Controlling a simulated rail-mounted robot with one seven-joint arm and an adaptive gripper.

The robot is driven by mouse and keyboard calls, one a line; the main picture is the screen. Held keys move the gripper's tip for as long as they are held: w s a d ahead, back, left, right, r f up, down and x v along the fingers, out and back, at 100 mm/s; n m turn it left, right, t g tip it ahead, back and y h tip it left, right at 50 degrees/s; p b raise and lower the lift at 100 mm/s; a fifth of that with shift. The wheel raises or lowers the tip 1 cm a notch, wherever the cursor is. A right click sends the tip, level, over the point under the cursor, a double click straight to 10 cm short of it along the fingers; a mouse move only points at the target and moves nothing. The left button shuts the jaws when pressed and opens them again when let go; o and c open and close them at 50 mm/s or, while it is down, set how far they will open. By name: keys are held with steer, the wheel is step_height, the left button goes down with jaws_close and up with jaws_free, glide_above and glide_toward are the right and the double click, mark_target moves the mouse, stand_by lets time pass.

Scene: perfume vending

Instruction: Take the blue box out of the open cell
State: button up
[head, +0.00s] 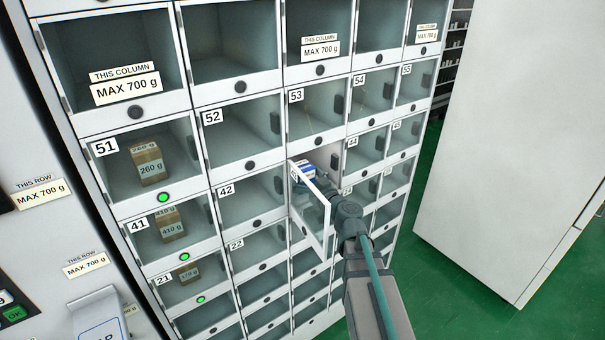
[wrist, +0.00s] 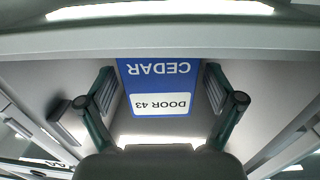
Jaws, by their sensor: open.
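The blue box (head: 305,171) sits in the open cell, door 43, in the middle of the cabinet; only part of it shows in the head view. My gripper (wrist: 160,92) is open, with one finger at each side of the box and small gaps between. In the head view my gripper (head: 325,186) reaches into the cell mouth, and its fingertips are mostly hidden. The cell's clear door (head: 312,220) stands swung out at the left of my arm.
Closed cells surround the open one. Brown boxes stand behind doors 51 (head: 149,163), 41 (head: 169,224) and 21 (head: 188,274), with green lights lit. A white cabinet (head: 510,130) stands at the right, with green floor between. In the wrist view the cell walls are close around my fingers.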

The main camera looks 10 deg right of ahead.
steer(key=shift+x, duration=0.8)
steer(key=shift+s, duration=0.1)
steer(key=c, duration=1.3)
steer(key=shift+r, duration=0.1)
